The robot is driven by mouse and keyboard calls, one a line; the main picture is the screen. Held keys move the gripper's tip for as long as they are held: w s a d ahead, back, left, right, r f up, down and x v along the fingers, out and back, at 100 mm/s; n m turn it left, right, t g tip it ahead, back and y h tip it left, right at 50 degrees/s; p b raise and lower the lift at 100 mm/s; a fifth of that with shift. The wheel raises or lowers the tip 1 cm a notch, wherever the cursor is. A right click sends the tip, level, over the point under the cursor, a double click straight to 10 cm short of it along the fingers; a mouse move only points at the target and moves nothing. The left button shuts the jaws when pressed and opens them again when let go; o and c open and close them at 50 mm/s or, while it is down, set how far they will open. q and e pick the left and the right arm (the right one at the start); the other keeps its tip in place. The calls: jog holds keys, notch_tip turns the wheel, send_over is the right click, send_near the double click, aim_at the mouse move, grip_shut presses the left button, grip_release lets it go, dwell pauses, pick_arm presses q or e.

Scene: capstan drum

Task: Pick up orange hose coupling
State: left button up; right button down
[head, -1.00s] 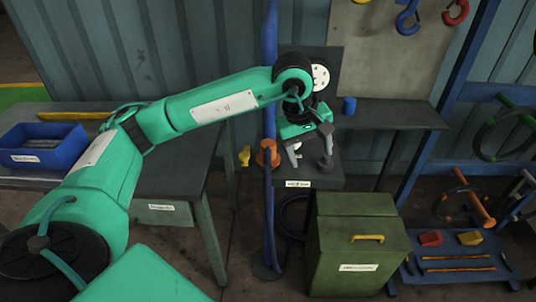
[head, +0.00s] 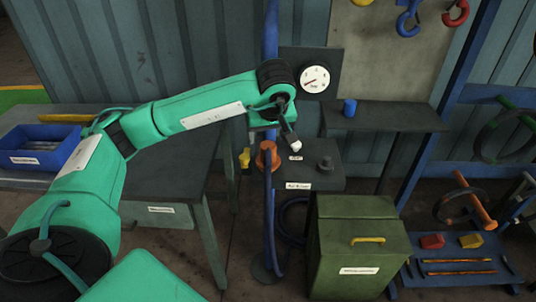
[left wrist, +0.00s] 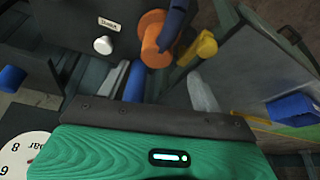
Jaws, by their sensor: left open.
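The arm hides much of the gripper in the head view. My right gripper is not in view.
The blue pole (head: 270,215) stands close in front of the coupling. A gauge (head: 315,79) is behind. A green box (head: 357,230) stands in front on the right.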

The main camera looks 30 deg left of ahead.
aim_at(269, 146)
pick_arm(q)
jog(key=shift+w+f, duration=0.1)
jog(key=shift+f, duration=0.35)
jog(key=x, duration=0.1)
jog(key=p+x, duration=0.1)
jog(key=x, duration=0.2)
jog(key=shift+d+f, duration=0.25)
jog(key=shift+f, duration=0.25)
jog(key=c, duration=1.2)
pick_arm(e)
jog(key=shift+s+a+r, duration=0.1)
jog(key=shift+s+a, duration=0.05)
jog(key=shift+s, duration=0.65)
